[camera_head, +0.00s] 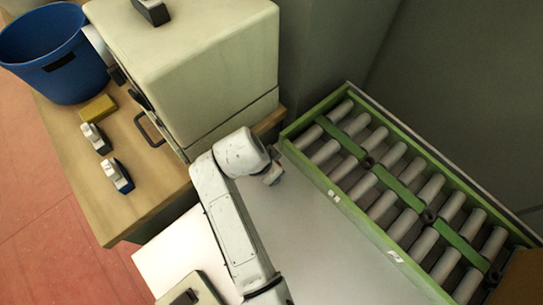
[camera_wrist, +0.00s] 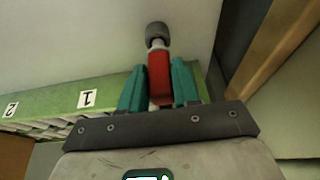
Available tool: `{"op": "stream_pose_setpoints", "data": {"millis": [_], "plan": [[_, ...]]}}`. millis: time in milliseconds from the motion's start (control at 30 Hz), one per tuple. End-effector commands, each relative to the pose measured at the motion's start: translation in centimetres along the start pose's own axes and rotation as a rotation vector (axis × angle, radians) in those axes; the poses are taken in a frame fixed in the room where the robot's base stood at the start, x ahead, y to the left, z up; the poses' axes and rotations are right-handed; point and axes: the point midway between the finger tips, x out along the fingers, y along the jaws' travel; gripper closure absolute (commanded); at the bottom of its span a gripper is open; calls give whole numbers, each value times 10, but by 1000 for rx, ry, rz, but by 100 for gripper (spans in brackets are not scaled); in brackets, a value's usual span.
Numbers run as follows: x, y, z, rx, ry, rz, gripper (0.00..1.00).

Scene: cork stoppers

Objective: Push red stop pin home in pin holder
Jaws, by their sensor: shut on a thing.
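My gripper (camera_wrist: 157,72) has teal fingers, one on each side of a red stop pin (camera_wrist: 159,82), and is shut on it. The pin has a pale end on each side of its red body. Its far end meets a dark grey round piece (camera_wrist: 157,34), which looks like the pin holder, against a pale surface. I cannot tell how deep the pin sits. In the head view my gripper (camera_head: 272,177) is small beside the green frame's left corner, and the pin and holder cannot be made out there.
A green-framed roller rack (camera_head: 415,262) with grey rollers stands at the right. Its numbered green edge (camera_wrist: 52,103) shows in the wrist view. A cream cabinet (camera_head: 190,50) stands on a wooden bench (camera_head: 150,190) at the left, with a blue bucket (camera_head: 55,75) behind. The pale surface (camera_head: 320,255) is clear.

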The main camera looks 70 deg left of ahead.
Motion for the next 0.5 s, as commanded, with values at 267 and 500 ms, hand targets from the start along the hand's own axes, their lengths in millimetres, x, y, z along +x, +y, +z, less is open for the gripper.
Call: {"op": "stream_pose_setpoints", "data": {"millis": [267, 500], "plan": [[0, 0, 0, 0, 0, 0, 99], [3, 0, 1, 0, 0, 0, 99]]}}
